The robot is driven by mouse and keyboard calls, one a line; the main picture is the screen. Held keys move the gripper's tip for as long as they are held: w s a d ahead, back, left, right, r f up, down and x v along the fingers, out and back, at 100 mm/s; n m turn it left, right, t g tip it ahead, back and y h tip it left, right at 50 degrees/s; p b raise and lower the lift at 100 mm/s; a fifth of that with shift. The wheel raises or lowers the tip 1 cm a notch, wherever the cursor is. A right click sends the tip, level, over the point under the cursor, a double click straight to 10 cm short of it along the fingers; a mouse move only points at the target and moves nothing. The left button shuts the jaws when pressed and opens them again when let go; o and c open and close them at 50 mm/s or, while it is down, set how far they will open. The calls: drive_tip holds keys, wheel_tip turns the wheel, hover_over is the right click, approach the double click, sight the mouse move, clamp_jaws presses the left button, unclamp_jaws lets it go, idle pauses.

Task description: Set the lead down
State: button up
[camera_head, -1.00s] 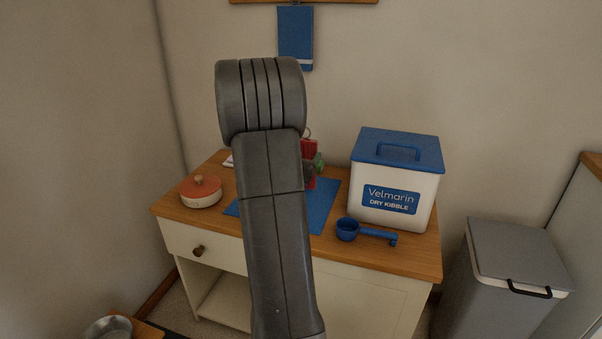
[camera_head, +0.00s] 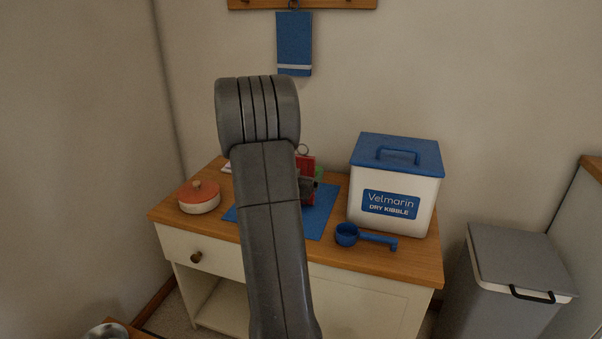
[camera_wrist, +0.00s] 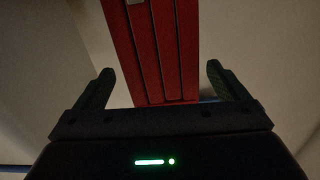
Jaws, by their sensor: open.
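The red lead (camera_head: 308,165) is a bundle of straight red strands with a metal ring at its top. In the head view it stands upright at the blue mat (camera_head: 326,222), partly hidden behind my arm; its contact with the mat is not clear. In the wrist view the red lead (camera_wrist: 165,55) runs up between the fingers of my gripper (camera_wrist: 159,69). The dark green-tipped fingers are apart, with gaps to the strands on both sides. Only a small part of my gripper (camera_head: 312,185) shows in the head view.
A white kibble bin (camera_head: 390,205) with a blue lid stands right of the mat. A blue scoop (camera_head: 348,234) lies in front of it. An orange-lidded pot (camera_head: 199,197) sits at left on the wooden cabinet top (camera_head: 400,262). A blue towel (camera_head: 294,42) hangs behind.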

drive_tip(key=shift+r, duration=0.2)
drive_tip(key=p+v, duration=0.1)
drive_tip(key=v, duration=1.1)
